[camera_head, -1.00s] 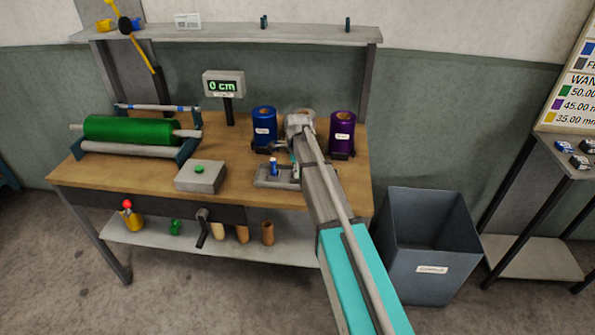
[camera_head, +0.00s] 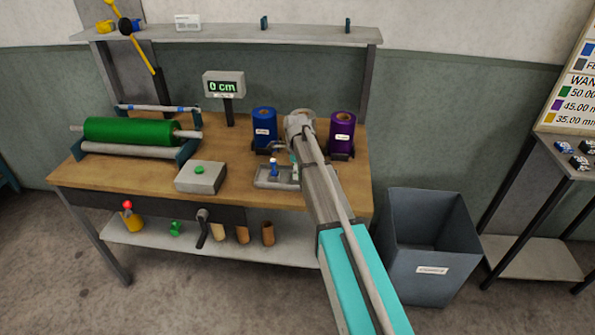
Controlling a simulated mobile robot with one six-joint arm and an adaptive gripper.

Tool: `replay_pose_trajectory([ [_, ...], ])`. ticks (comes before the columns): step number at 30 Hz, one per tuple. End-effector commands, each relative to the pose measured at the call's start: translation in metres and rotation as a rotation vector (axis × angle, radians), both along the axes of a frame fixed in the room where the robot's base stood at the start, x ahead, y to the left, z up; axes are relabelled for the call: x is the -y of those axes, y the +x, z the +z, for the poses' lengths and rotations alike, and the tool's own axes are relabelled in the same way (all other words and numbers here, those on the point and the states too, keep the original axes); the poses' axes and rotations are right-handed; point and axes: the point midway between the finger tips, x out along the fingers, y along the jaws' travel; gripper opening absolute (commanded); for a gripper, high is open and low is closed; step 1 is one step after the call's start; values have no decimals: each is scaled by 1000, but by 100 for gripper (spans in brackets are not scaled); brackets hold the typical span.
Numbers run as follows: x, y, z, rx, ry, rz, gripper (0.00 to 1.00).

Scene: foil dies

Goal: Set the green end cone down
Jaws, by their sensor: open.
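A small green piece (camera_head: 294,160), probably the green end cone, shows at the right part of the grey tray (camera_head: 264,182) on the bench. It is partly hidden by my arm, and I cannot tell whether it touches the tray floor. My gripper (camera_head: 292,150) is open just above that spot, mostly hidden behind my wrist and forearm. A small blue piece (camera_head: 273,168) stands upright in the tray to its left. Other green pieces (camera_head: 175,228) lie on the lower shelf.
A blue roll (camera_head: 264,123) and a purple roll (camera_head: 342,128) stand behind, on either side of my wrist. A grey box with a green button (camera_head: 199,177) is left of the tray. A green roll (camera_head: 130,131) lies farther left. A bin (camera_head: 431,240) stands right of the bench.

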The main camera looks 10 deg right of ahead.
Motion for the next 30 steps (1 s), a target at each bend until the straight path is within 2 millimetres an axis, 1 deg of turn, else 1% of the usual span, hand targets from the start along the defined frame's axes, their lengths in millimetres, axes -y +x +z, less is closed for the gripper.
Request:
replay_pose_trajectory([
  [30, -1, 0, 84, 0, 0, 1, 78],
])
